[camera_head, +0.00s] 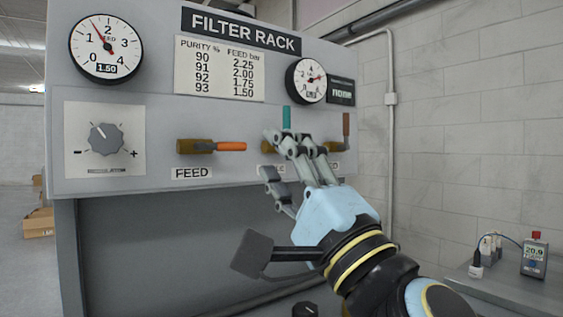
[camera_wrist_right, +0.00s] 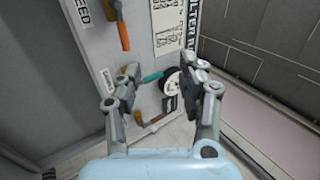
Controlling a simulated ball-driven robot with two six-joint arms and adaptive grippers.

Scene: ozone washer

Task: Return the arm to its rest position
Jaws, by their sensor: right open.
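My right gripper (camera_head: 293,150) is in front of the filter rack panel, near the middle valve with the teal handle (camera_head: 287,118). In the right wrist view its two fingers (camera_wrist_right: 160,88) stand apart, and the teal handle (camera_wrist_right: 152,77) shows between them in the background. Nothing is held between the fingers. I cannot tell whether a finger touches the valve. The right arm comes in from the lower right of the head view. The left gripper is out of view.
The rack panel (camera_head: 160,110) carries a left valve with an orange handle (camera_head: 231,146), a knob (camera_head: 107,138), a large gauge (camera_head: 106,47) and a smaller gauge (camera_head: 306,80). A brown handle (camera_head: 346,125) is at right. A bench (camera_head: 515,290) with a small device (camera_head: 534,257) stands lower right.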

